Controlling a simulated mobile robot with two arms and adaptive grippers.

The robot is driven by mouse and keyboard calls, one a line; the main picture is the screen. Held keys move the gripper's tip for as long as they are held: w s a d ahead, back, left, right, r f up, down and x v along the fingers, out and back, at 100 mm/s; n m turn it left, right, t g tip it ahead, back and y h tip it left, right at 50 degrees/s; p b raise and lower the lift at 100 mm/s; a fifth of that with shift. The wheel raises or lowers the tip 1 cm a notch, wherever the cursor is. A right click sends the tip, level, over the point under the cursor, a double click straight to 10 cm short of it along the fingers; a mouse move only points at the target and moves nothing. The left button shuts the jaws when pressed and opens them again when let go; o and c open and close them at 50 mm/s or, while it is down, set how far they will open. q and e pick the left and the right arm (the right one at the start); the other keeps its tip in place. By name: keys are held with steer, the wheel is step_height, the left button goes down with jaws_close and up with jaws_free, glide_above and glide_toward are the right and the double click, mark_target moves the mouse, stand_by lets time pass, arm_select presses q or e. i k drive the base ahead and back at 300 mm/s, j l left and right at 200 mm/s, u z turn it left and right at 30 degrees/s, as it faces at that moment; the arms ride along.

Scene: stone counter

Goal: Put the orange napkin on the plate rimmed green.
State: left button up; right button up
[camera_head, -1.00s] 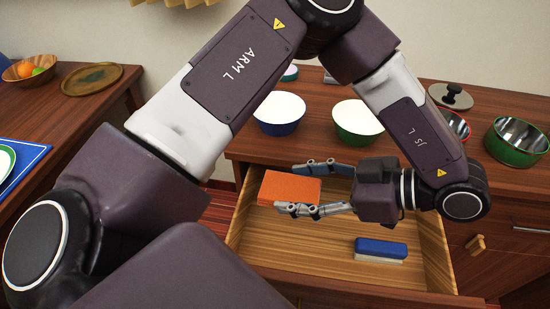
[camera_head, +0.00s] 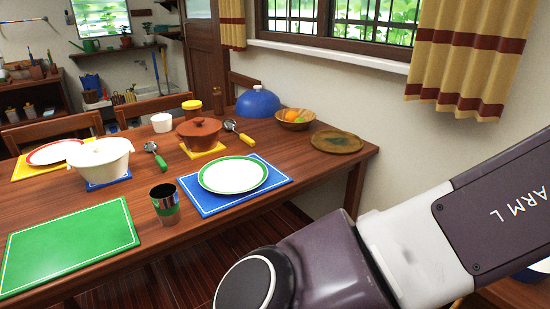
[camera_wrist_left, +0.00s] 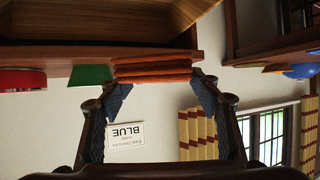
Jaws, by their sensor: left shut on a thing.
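The plate rimmed green (camera_head: 233,175) is white and lies on a blue placemat (camera_head: 207,205) on the wooden table, and nothing is on it. My left gripper (camera_wrist_left: 158,82) is shut on the orange napkin (camera_wrist_left: 153,72), a folded stack held between its two fingers in the left wrist view. The gripper and napkin are outside the head view, where only my left arm shows at the lower right. My right gripper is in neither current view.
A green placemat (camera_head: 70,243) is bare.

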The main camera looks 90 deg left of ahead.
mark_target(235, 177)
steer(key=k+u, duration=0.35)
steer(key=k+j+u, duration=0.3)
steer(key=k, duration=0.2)
steer(key=u, duration=1.75)
steer(key=i+l+u, duration=0.15)
steer(key=i, duration=0.25)
steer(key=i+l+u, duration=0.2)
steer(key=i, duration=0.2)
steer(key=i+l+u, duration=0.15)
steer(key=i+l, duration=0.15)
steer(key=i, duration=0.1)
